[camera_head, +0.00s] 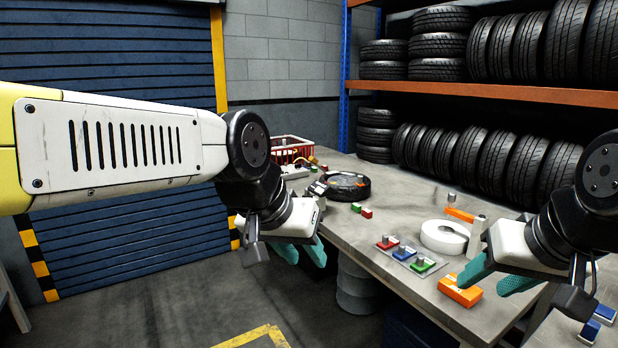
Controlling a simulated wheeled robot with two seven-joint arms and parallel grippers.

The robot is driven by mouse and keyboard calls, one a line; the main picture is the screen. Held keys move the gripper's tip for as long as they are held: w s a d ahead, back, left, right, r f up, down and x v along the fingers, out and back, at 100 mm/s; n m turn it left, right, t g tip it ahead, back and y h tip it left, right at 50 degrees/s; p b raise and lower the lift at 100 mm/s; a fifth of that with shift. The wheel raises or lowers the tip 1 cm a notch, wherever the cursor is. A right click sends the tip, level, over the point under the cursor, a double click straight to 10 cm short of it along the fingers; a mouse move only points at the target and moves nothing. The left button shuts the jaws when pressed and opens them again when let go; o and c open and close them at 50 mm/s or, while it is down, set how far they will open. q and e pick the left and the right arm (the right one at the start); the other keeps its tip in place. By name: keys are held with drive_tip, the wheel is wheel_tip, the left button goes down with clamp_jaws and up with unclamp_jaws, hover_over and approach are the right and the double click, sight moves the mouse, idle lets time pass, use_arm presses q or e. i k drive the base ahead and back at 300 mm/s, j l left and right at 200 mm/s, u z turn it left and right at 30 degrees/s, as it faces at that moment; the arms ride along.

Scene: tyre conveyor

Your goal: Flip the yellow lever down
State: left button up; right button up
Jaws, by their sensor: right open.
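I cannot make out a yellow lever for certain. A row of small levers stands on a plate (411,258) on the workbench: a red one (387,243), a blue one (404,253) and a green one (422,264), each with a grey knob. My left gripper (306,257) hangs in front of the bench's left edge, its teal fingers apart and empty. My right gripper (486,284) is over the bench's front right, open, with its teal fingers beside an orange block (460,290). It hides part of the bench behind it.
The grey workbench (400,205) carries a white tape roll (445,237), a black round part (342,186), small green and red blocks (361,210) and a red basket (292,150). Tyres fill the shelves (490,92) behind. Blue-topped blocks (604,314) are at lower right.

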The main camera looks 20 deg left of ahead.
sight(312, 160)
drive_tip(key=i+j, duration=0.2)
drive_tip(key=j, duration=0.15)
drive_tip(key=i+j, duration=0.15)
drive_tip(key=j, duration=0.2)
drive_tip(key=i+j, duration=0.2)
drive_tip(key=j, duration=0.2)
drive_tip(key=i+j+u, duration=0.1)
drive_tip(key=j, duration=0.25)
drive_tip(key=i, duration=0.9)
drive_tip(key=i+j, duration=0.1)
drive_tip(key=i, duration=0.2)
drive_tip(key=i+j, duration=0.15)
drive_tip(key=i, duration=0.15)
